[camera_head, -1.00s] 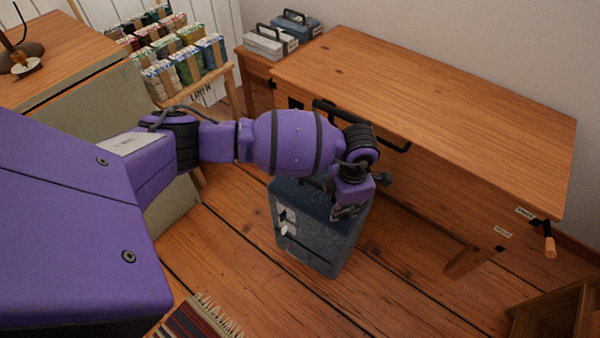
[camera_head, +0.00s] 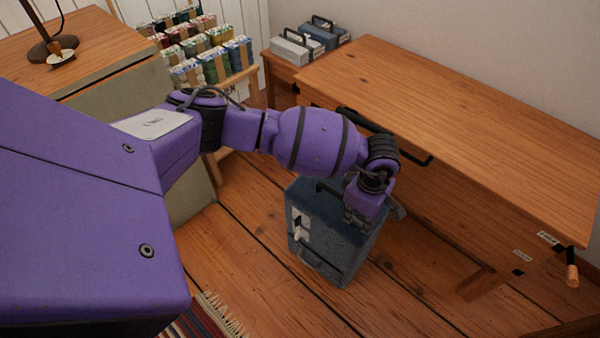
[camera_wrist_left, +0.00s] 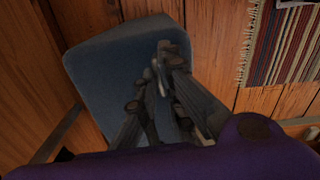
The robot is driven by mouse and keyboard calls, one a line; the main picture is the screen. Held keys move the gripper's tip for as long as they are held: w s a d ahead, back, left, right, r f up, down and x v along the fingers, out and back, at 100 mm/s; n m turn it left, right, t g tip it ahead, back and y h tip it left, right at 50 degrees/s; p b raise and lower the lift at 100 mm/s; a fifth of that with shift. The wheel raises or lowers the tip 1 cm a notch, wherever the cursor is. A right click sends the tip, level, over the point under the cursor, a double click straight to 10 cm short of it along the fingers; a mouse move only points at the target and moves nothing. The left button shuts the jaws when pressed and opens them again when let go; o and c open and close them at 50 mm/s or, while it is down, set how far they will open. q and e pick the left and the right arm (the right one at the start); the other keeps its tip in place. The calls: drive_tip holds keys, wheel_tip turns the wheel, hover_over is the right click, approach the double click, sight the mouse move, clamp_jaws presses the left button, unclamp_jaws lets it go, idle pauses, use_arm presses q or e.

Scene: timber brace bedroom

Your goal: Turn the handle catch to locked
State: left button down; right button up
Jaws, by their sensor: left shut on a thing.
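A lever with a black arm and an orange wooden grip (camera_head: 572,275) hangs down at the right end of the wooden desk (camera_head: 440,90). Two small labels sit near it, too small to read. A blue-grey case (camera_head: 325,255) stands on the floor, with white fittings (camera_head: 300,222) and a small dark piece on its left face. I cannot tell which is the handle catch. My left gripper (camera_head: 362,218) is at the case's top right, far from the desk lever. In the left wrist view its fingers (camera_wrist_left: 163,65) are close together over the case (camera_wrist_left: 105,70); what they grip is mostly hidden.
A dark bar handle (camera_head: 385,137) runs along the desk's front edge, close to my left arm. A rack of colourful bundles (camera_head: 205,50) and a cabinet with a lamp (camera_head: 50,45) stand at the left. A striped rug (camera_head: 205,318) lies in front. Floor right of the case is clear.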

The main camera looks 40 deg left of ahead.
sight(360, 220)
use_arm(q)
drive_tip(key=shift+w+d+r+m, duration=0.1)
drive_tip(key=shift+w+r+m, duration=0.1)
drive_tip(key=shift+m, duration=0.2)
drive_tip(key=c, duration=1.9)
unclamp_jaws()
drive_tip(key=shift+s, duration=0.1)
drive_tip(key=shift+o, duration=0.2)
drive_tip(key=shift+r, duration=0.15)
wheel_tip(360, 220, up, 12)
drive_tip(key=shift+f, duration=0.2)
